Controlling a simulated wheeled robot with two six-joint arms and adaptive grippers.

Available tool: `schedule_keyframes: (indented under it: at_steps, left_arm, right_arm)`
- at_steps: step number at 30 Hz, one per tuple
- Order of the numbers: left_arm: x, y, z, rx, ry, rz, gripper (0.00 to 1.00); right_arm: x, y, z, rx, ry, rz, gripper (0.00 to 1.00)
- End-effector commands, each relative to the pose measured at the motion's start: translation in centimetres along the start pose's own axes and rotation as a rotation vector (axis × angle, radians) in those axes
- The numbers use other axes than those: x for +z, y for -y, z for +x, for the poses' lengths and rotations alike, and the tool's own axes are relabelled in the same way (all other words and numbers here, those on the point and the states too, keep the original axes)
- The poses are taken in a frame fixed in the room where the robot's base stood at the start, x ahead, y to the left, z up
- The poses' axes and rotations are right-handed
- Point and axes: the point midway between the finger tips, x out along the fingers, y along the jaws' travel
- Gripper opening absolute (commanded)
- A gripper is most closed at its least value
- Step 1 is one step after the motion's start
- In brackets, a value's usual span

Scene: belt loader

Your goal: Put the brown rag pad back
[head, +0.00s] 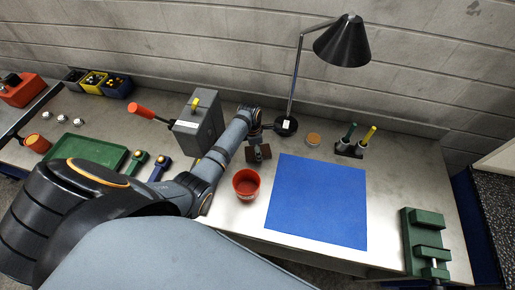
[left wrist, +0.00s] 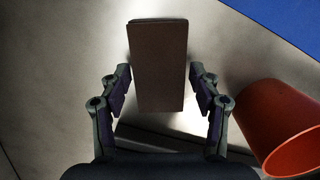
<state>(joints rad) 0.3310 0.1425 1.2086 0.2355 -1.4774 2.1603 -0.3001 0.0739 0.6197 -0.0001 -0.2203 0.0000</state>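The brown rag pad (left wrist: 158,65) is a dark brown block in the left wrist view. It lies between and partly beyond the fingertips of my left gripper (left wrist: 160,88), with a narrow gap showing on each side. The gripper looks open around it. In the head view the pad (head: 262,155) is small and partly covered by my left gripper (head: 257,147), low over the bench beside the lamp base. Whether the pad touches the bench is hard to tell. My right gripper is not in view.
A red cup (head: 246,184) stands close by, also at right in the left wrist view (left wrist: 285,125). A blue mat (head: 318,200) lies to the right. The black lamp (head: 286,125), a grey box (head: 198,127) and a pen holder (head: 348,149) stand around. A green vise (head: 425,240) is at front right.

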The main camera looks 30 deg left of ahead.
Motion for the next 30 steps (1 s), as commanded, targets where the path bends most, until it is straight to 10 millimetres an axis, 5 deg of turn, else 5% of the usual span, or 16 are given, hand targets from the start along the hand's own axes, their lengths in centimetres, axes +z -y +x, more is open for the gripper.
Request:
schedule_keyframes:
  at_steps: [14,30]
  left_arm:
    - [0.1,-0.1,-0.7,0.003,0.002,0.0,0.78]
    - [0.1,-0.1,-11.6,0.002,0.001,0.0,0.78]
  right_arm:
    - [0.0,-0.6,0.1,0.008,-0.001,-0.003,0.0]
    - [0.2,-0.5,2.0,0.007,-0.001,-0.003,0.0]
